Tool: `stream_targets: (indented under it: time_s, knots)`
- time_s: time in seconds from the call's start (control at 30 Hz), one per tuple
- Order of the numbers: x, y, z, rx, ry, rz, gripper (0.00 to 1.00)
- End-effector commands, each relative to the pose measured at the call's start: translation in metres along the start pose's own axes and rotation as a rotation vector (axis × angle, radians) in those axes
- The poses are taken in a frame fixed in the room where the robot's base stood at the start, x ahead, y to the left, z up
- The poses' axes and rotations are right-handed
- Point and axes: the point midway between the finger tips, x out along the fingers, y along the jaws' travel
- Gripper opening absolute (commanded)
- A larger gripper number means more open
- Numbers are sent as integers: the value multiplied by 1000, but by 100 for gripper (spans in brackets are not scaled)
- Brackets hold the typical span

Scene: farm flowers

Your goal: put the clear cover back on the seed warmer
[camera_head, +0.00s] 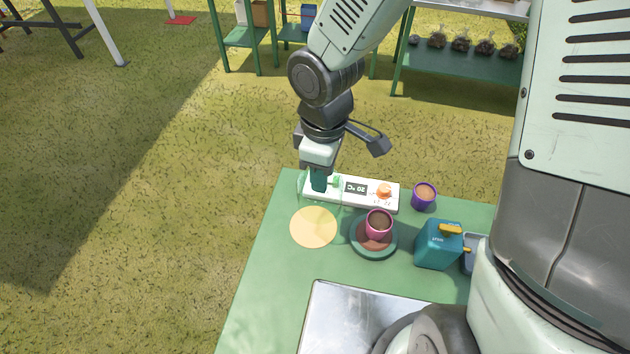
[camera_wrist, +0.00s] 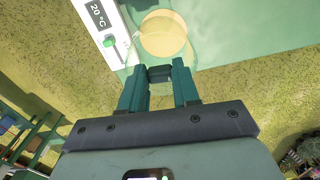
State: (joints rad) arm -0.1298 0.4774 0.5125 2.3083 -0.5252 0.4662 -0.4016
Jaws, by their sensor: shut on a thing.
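The seed warmer is a white box (camera_head: 357,188) with a 20 °C display, a green button and an orange knob, at the table's far edge. A round pale-yellow disc (camera_head: 313,227) lies in front of its left end; it also shows in the wrist view (camera_wrist: 163,35). My gripper (camera_head: 319,190) points down over the warmer's left end, its teal fingers (camera_wrist: 159,78) closed on the clear cover. The cover is see-through; only faint edges show around the fingers and beside the disc. I cannot tell whether its rim touches anything.
A metal tray (camera_head: 345,318) lies nearer. The green table (camera_head: 262,284) is bare at left.

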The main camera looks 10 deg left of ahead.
Motion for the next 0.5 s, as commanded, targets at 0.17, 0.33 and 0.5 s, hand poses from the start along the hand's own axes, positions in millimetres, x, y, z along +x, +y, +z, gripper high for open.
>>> stream_targets:
  time_s: [0.17, 0.33, 0.5]
  knots:
    - [-1, 8, 55, 382, -6, -4, 0]
    - [0, 8, 103, 763, -3, -1, 0]
    - [2, 6, 124, 941, 0, 1, 0]
